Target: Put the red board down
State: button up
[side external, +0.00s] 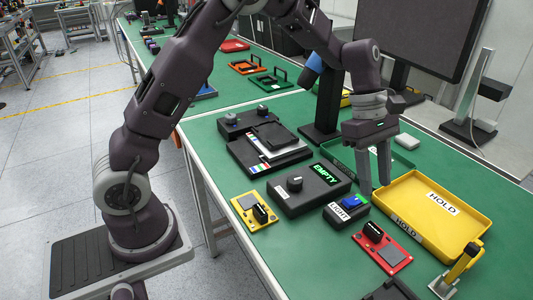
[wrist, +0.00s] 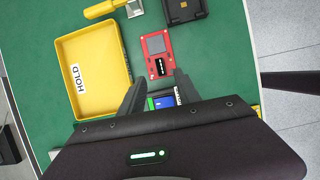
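The red board (side external: 382,248) lies flat on the green table, with a grey square pad and a black block on it. It also shows in the wrist view (wrist: 157,57), just beyond my fingertips. My gripper (side external: 373,183) points down above the table, behind the board in the side view. In the wrist view my gripper's fingers (wrist: 160,78) are apart, with nothing held between them. The yellow HOLD tray (side external: 436,209) stands to the right of the board in the side view.
A box labelled LIGHT with a blue top (side external: 347,210) stands left of the board. A black box with an EMPTY display (side external: 309,190) and a yellow board (side external: 255,211) are further left. A yellow-handled tool stand (side external: 456,270) and a black fixture (side external: 392,289) are near the front edge.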

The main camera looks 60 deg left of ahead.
jog(key=s+a+r+m+t+y, duration=0.1)
jog(key=s+a+r+m+t, duration=0.1)
jog(key=s+r+m, duration=0.4)
jog(key=s+a+r+m+t+y, duration=0.2)
jog(key=s+a+r+m, duration=0.3)
jog(key=s, duration=1)
notch_tip(320, 180, up, 3)
jog(key=shift+s+f+m, duration=0.2)
jog(key=shift+s+m, duration=0.1)
jog(key=shift+m, duration=0.6)
jog(key=shift+o, duration=1.1)
jog(key=s+a+f+m+t+y, duration=0.1)
jog(key=s+a+f+m, duration=0.1)
jog(key=s+m, duration=0.2)
jog(key=s, duration=0.3)
jog(key=shift+a+m+t, duration=0.3)
jog(key=o, duration=0.4)
jog(key=shift+s, duration=0.25)
jog(key=shift+c, duration=0.2)
